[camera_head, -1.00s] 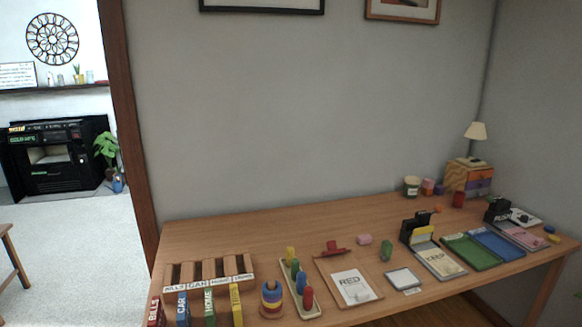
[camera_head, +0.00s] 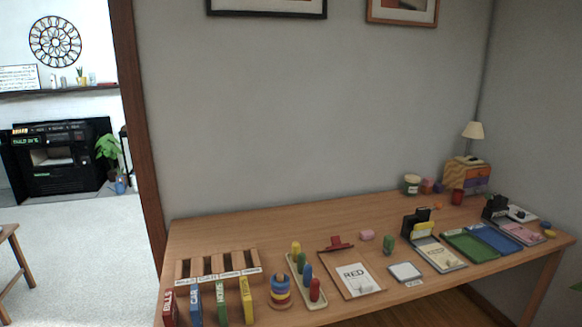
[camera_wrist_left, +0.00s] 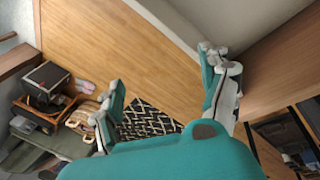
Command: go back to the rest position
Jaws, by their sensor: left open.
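My left gripper (camera_wrist_left: 163,72) shows in the left wrist view. Its two teal and grey fingers are spread wide with nothing between them. Below it are a wood floor (camera_wrist_left: 100,30) and a black and cream patterned rug (camera_wrist_left: 150,122); no tabletop item is near the fingers. Neither gripper shows in the head view. My right gripper is in no view.
In the wrist view, boxes and cases (camera_wrist_left: 45,88) lie at left; a pale wall (camera_wrist_left: 228,22) is at upper right.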

